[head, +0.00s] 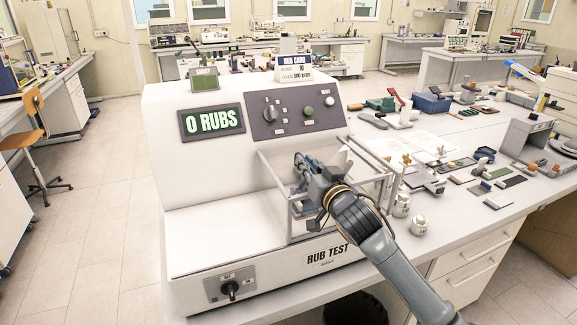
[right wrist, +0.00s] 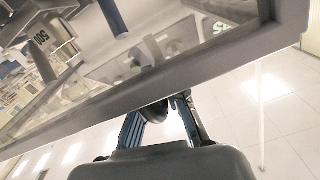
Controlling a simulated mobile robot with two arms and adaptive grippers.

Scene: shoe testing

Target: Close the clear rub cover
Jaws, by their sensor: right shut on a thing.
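The clear rub cover (head: 273,178) is a see-through box with a pale grey frame at the front right of the white RUB TEST machine (head: 225,240). It stands over the rubbing mechanism, and I cannot tell whether its lower edge is fully seated. My right gripper (head: 308,172) is at the cover's front and is shut on it. In the right wrist view the cover's grey frame bar (right wrist: 215,55) crosses close above the gripper (right wrist: 163,108), with a dark rounded part between the fingers. The exact grip point is partly hidden. My left gripper is not in view.
The machine's display (head: 212,121) reads 0 RUBS. A dark rotary switch (head: 231,289) is on its lower front. Metal weights (head: 418,225) stand on the table just right of the machine. Small tools and samples (head: 490,170) fill the table farther right.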

